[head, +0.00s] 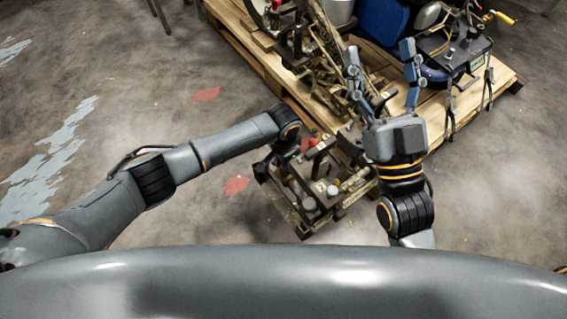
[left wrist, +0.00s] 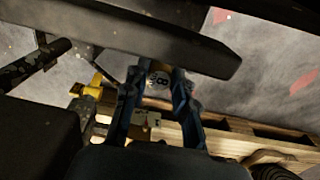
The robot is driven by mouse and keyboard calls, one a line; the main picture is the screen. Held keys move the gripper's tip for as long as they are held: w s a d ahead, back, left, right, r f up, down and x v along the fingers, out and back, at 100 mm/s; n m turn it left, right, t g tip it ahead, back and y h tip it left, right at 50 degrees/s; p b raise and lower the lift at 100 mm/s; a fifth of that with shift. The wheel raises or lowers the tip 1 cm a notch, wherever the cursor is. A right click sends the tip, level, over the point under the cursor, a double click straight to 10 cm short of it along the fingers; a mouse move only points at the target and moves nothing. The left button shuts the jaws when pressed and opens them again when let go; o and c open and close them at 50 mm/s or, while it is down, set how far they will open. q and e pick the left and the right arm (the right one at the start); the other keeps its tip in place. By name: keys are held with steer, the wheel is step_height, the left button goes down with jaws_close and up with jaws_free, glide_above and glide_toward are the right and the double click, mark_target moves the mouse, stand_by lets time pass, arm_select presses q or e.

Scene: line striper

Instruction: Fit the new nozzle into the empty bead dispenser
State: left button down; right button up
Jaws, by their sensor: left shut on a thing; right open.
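My left gripper (left wrist: 157,76) is shut on a small pale piece marked with an 8 (left wrist: 159,80), which looks like the nozzle; its fingers hide most of it. A dark bar (left wrist: 150,40) crosses just beyond the fingertips in the left wrist view; I cannot tell if the piece touches it. In the head view the left wrist hides that gripper's fingers. My right gripper (head: 381,52) is open and empty, above the pallet. The line striper's dark frame (head: 312,45) stands on the pallet at top centre. I cannot make out the bead dispenser for certain.
The wooden pallet (head: 235,37) carries a blue container (head: 382,20), a grey bucket (head: 338,11) and a dark machine with a yellow handle (head: 500,17).

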steer(key=shift+w+f+g, duration=0.25)
steer(key=shift+w+g, duration=0.05)
steer(key=shift+f, duration=0.15)
steer(key=shift+w+f+g, duration=0.2)
steer(key=shift+f+g, duration=0.2)
steer(key=shift+w+f+g+h+p, duration=0.3)
steer(key=shift+w+f+g+p, duration=0.1)
steer(key=shift+f, duration=0.15)
stand_by(1.0)
steer(key=shift+w+f+g+h, duration=0.25)
steer(key=shift+f+g+h, duration=0.25)
steer(key=shift+f, duration=0.5)
stand_by(0.7)
steer(key=shift+r, duration=0.15)
steer(key=shift+s+a+r+t+y, duration=0.1)
steer(key=shift+s+r+t+y, duration=0.2)
steer(key=shift+r+t+y, duration=0.35)
